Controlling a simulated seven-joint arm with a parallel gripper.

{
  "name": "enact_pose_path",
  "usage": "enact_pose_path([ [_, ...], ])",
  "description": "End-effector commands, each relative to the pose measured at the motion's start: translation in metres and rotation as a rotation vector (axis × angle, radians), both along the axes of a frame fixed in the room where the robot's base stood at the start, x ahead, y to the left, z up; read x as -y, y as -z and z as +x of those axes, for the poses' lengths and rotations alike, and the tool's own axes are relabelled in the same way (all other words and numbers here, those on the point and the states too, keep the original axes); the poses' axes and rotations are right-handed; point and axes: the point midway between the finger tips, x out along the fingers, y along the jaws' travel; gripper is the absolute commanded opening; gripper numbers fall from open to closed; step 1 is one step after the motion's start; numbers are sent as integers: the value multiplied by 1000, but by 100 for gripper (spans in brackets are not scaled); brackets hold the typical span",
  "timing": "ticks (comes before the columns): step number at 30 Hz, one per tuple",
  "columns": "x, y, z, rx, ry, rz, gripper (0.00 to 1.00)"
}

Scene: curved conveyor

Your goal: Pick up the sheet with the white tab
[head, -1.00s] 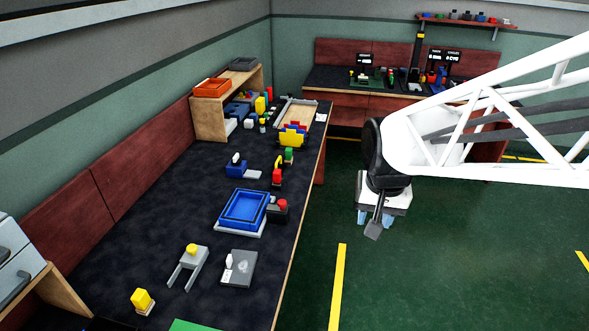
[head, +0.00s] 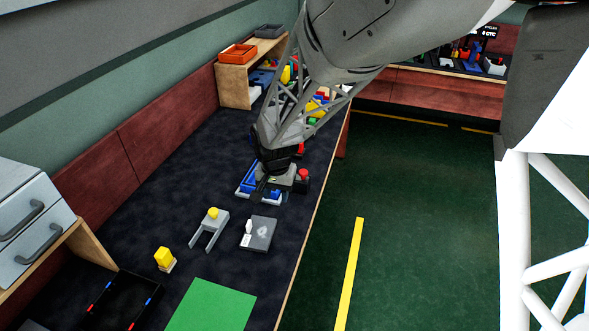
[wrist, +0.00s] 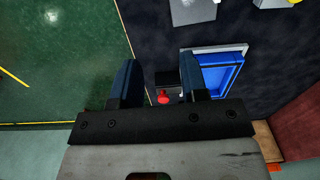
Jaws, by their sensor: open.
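The sheet with the white tab is a flat grey plate (head: 262,234) on the dark bench, near its right edge in the head view. Its white tab (head: 249,228) stands up at its left side. In the wrist view part of a grey plate (wrist: 192,12), likely this sheet, shows at the top edge, cut off by the frame. My gripper (head: 259,190) is over the blue tray area, beyond the sheet and apart from it.
The blue tray (head: 246,176) and a red-knobbed dark block (head: 303,181) are close to my gripper. A grey fork-shaped piece with a yellow knob (head: 210,228) lies left of the sheet. A yellow block (head: 164,258), a black tray (head: 124,300) and a green mat (head: 212,306) are nearer.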

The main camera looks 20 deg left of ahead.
Motion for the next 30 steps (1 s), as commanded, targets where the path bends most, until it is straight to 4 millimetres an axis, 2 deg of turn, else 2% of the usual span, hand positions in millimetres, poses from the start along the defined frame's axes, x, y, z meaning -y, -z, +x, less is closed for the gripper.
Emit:
enact_pose_path([
  [1,-17,13,-2,-6,-8,-4,40],
  [3,-37,28,-6,-11,-10,-8,40],
  [6,-60,47,-11,-19,-13,-14,40],
  [10,-81,64,-16,-24,-15,-17,40],
  [16,-92,74,-19,-26,-15,-19,40],
  [26,-92,75,-19,-26,-15,-20,40],
  [30,-92,83,-19,-27,-15,-21,40],
])
